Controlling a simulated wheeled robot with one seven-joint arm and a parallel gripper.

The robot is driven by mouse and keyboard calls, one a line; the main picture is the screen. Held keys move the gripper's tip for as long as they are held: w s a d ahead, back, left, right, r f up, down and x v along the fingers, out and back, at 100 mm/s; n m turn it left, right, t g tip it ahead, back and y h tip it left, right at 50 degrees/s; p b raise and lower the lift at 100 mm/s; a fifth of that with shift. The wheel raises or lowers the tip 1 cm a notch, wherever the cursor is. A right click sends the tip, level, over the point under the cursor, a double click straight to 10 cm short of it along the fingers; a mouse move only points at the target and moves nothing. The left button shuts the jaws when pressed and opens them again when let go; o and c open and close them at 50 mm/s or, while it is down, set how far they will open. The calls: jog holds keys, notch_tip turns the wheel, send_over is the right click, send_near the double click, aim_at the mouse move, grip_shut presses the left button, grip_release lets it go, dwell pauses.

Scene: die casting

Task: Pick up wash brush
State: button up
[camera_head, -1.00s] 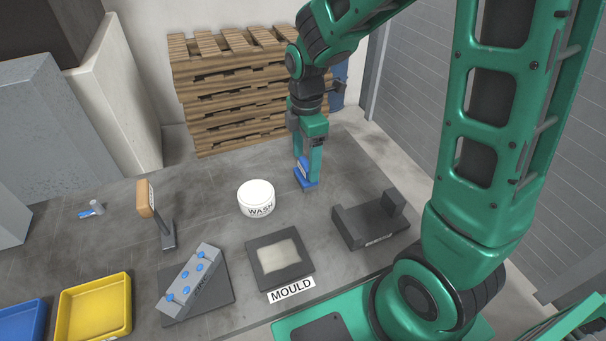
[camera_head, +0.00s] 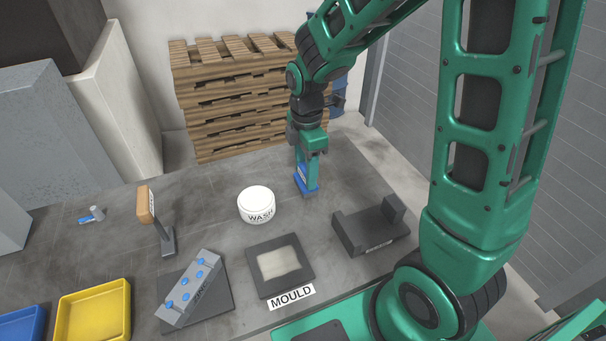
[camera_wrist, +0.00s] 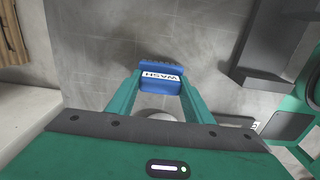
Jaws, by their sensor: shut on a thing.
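The wash brush (camera_head: 304,181) is a blue block with a white label, at the back of the grey table in the head view. It also shows in the wrist view (camera_wrist: 161,84), with the word WASH on its label. My gripper (camera_head: 307,170) points down and is shut on the brush, one finger on each side of it. The brush is upright near the table top; I cannot tell whether it touches the table.
A white WASH pot (camera_head: 257,206) stands left of the brush. A dark cradle (camera_head: 370,232) stands to the front right. The MOULD block (camera_head: 280,265), a grey block with blue knobs (camera_head: 193,288) and a yellow tray (camera_head: 94,311) are nearer the front. Pallets (camera_head: 235,95) are stacked behind.

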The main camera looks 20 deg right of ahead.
jog(key=shift+r, duration=0.6)
notch_tip(320, 180, up, 3)
jog(key=shift+f, duration=0.15)
jog(key=s+a+r, duration=0.6)
jog(key=a+r, duration=0.1)
jog(key=a, duration=0.3)
jog(key=o, duration=0.4)
jog(key=shift+c, duration=0.6)
